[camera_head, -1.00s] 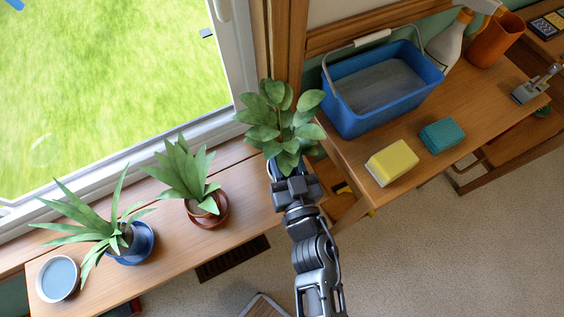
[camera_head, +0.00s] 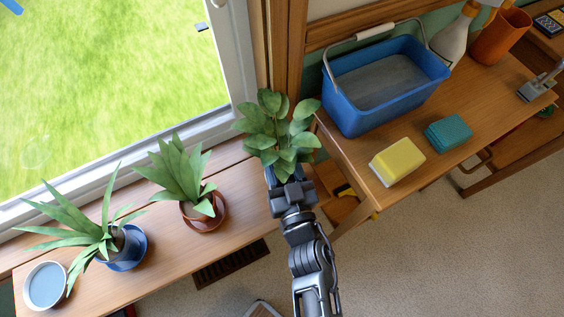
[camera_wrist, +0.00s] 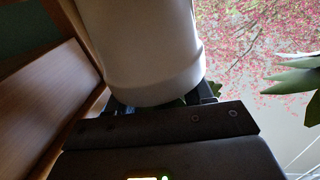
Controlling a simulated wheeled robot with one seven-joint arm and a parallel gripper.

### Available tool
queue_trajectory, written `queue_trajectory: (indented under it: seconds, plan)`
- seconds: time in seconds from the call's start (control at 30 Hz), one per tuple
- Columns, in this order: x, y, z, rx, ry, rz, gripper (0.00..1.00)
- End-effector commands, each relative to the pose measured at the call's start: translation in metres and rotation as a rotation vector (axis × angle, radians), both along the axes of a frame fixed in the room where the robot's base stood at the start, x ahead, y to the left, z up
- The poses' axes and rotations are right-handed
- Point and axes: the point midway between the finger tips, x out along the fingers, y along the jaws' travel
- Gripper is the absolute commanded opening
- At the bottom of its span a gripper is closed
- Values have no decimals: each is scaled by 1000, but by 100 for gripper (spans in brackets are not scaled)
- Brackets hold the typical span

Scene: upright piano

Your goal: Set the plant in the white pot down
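The leafy plant (camera_head: 277,130) is at the right end of the windowsill in the head view, beside the window frame. My gripper (camera_head: 282,180) is under its leaves, and the leaves and gripper hide the pot there. In the wrist view the white pot (camera_wrist: 145,55) fills the middle, between the fingers of my gripper (camera_wrist: 160,103), which look shut on it. I cannot tell whether the pot touches the sill.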

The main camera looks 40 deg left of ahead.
Motion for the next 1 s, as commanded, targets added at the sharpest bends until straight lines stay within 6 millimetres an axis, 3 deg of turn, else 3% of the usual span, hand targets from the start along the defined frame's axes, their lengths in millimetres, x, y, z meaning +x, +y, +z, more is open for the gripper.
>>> queue_trajectory:
  seconds: [0.13,0.47,1.0]
  plan:
    - [0,0,0,0,0,0,66]
    - [-1,-1,5,0,0,0,66]
    - [-57,-81,3,-2,1,0,66]
